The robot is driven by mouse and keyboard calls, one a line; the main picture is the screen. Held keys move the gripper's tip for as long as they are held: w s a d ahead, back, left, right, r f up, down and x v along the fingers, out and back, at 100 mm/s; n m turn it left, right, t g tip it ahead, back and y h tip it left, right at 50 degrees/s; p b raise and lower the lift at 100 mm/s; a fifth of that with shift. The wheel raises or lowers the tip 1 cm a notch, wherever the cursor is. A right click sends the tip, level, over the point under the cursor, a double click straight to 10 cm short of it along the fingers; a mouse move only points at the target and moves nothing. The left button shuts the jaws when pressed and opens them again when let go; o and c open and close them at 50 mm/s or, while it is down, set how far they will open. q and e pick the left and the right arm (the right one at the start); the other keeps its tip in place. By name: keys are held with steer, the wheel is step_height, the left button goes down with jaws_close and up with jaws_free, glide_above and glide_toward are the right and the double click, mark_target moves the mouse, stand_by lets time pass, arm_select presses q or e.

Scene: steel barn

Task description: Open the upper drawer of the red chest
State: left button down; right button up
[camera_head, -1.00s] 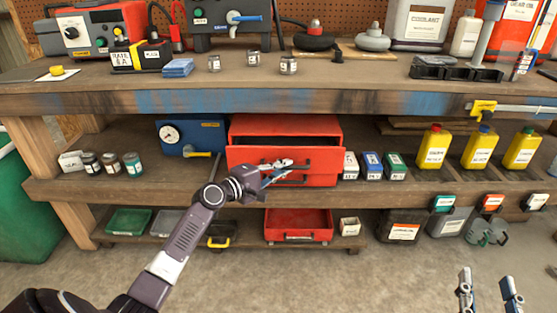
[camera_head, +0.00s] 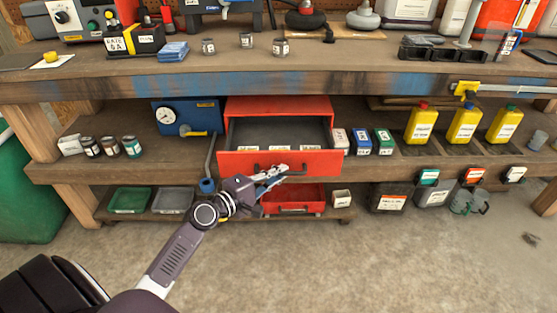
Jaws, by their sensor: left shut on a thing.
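The red chest (camera_head: 285,103) stands on the middle shelf under the bench top. Its upper drawer (camera_head: 228,163) is pulled well out. The dark grey inside shows, and small white labels line up just behind the front's top edge. My left gripper (camera_head: 280,171) is at the drawer front, shut on the dark bar handle (camera_head: 302,168). My fingers cover part of the handle. The drawer front hides whatever part of the chest is below it. My right gripper is not in view.
A blue box with a dial (camera_head: 186,117) stands left of the chest. Small labelled boxes (camera_head: 361,141) stand close to the drawer's right side. A red tray (camera_head: 312,196) is on the low shelf below.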

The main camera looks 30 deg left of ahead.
arm_select(q)
steer(key=shift+s+d+p, duration=0.2)
steer(key=shift+s+d, duration=0.25)
steer(key=shift+s, duration=0.3)
steer(key=shift+s+d+p, duration=0.2)
steer(key=shift+s+d, duration=0.3)
steer(key=shift+s, duration=0.2)
steer(key=shift+s+d+p, duration=0.2)
steer(key=shift+s+d, duration=0.25)
steer(key=shift+s, duration=0.3)
steer(key=c, duration=2)
jaws_free()
steer(key=v, duration=1.2)
